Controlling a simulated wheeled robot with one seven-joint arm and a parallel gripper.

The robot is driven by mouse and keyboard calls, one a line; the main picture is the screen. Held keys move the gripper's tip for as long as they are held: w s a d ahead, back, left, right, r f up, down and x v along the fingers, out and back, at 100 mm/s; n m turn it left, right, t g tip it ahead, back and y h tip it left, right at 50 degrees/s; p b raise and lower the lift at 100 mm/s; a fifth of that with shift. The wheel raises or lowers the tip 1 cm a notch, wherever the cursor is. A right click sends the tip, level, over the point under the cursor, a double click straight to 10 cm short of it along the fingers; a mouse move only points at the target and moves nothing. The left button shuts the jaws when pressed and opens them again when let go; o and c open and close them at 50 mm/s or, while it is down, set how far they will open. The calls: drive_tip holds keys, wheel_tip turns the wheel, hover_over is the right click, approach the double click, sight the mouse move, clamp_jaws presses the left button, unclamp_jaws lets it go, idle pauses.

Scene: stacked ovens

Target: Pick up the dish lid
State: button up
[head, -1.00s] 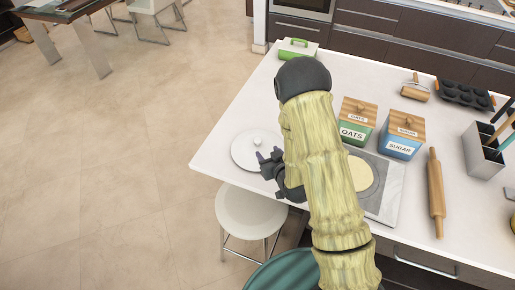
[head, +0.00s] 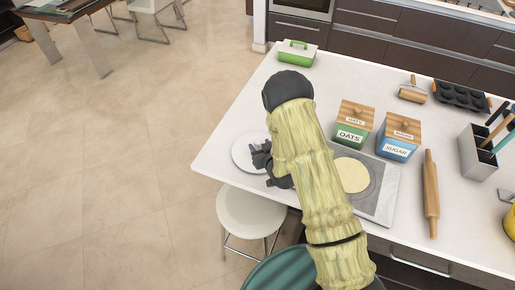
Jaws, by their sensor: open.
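The dish lid (head: 243,154) is a round white disc lying on the white counter near its left edge. My gripper (head: 257,155) is dark and open, and it shows over the right part of the lid. My arm and gripper hide the lid's right side and its knob. I cannot tell whether the fingers touch the lid.
A white stool (head: 250,211) stands below the left edge.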

sight(259, 143)
drive_tip(key=shift+p+x, duration=0.5)
drive_tip(key=shift+x, duration=1.05)
drive_tip(key=shift+r, duration=0.2)
clamp_jaws()
